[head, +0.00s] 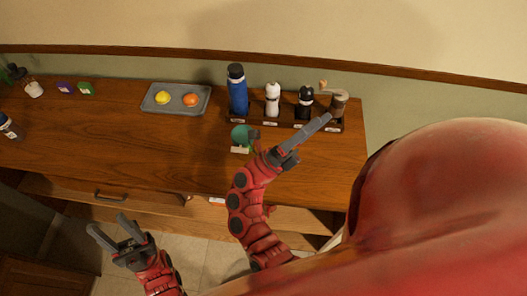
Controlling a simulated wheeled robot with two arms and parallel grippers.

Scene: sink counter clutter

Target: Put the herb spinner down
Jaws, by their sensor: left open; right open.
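A brown jar-like thing with a crank and a small knob on top (338,104), which looks like the herb spinner, stands upright at the right end of a dark rack (290,124) on the counter. My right gripper (293,129) is open with nothing seen between its fingers. One long finger points up and right toward the front of the rack, just below the crank-topped thing; I cannot tell whether they touch. My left gripper (108,230) is open and empty, in front of the counter at the lower left.
A blue bottle (238,92), a white bottle (272,100) and a black one (305,104) share the rack. A green thing (240,134) sits before it. A grey tray (150,103) holds yellow and orange fruit. The counter's left middle (110,140) is clear.

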